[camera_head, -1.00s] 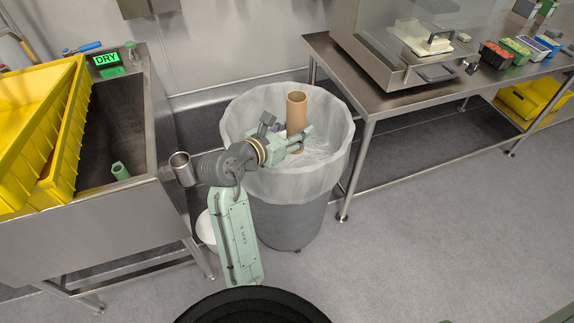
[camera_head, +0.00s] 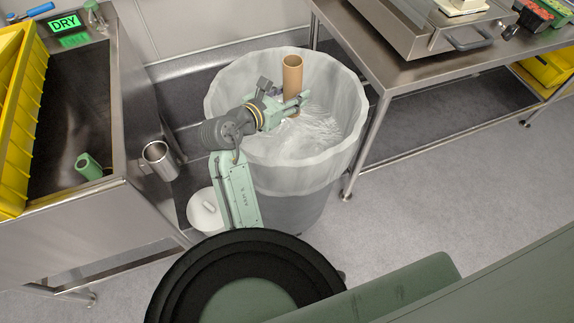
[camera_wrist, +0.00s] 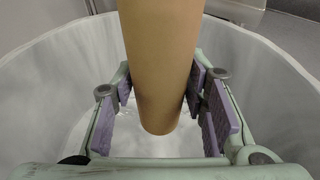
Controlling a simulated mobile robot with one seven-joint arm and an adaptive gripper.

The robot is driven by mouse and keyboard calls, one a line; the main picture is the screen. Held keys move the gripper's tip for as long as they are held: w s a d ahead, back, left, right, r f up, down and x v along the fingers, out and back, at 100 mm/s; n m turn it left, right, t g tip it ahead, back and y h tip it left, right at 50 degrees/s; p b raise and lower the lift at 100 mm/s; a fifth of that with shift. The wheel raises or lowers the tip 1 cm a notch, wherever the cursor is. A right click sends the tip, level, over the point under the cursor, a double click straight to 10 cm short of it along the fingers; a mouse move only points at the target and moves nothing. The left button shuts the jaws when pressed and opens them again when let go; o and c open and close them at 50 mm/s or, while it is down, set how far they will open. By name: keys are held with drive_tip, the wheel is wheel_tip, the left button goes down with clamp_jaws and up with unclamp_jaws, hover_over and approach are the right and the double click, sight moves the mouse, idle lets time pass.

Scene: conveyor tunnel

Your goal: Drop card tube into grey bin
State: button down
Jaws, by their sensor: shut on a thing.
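The brown card tube (camera_head: 292,80) stands roughly upright in my gripper (camera_head: 297,103), over the mouth of the grey bin (camera_head: 284,212). The bin has a pale translucent liner (camera_head: 338,140) folded over its rim. In the wrist view the tube (camera_wrist: 160,60) sits between the purple finger pads of my gripper (camera_wrist: 165,100), which is shut on it. The tube's lower end shows above the liner's crumpled bottom, apart from it. The liner's walls surround the gripper in the wrist view.
A steel sink (camera_head: 110,215) with yellow crates (camera_head: 18,120) and a green DRY sign (camera_head: 63,24) is at left. A steel cup (camera_head: 160,160) is by its side. A steel table (camera_head: 400,80) stands right of the bin. A white lidded container (camera_head: 205,212) is near the bin's base.

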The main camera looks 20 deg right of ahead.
drive_tip(key=shift+f+b, duration=1.8)
drive_tip(key=shift+b, duration=0.5)
drive_tip(key=c, duration=0.9)
unclamp_jaws()
drive_tip(key=v, duration=1.2)
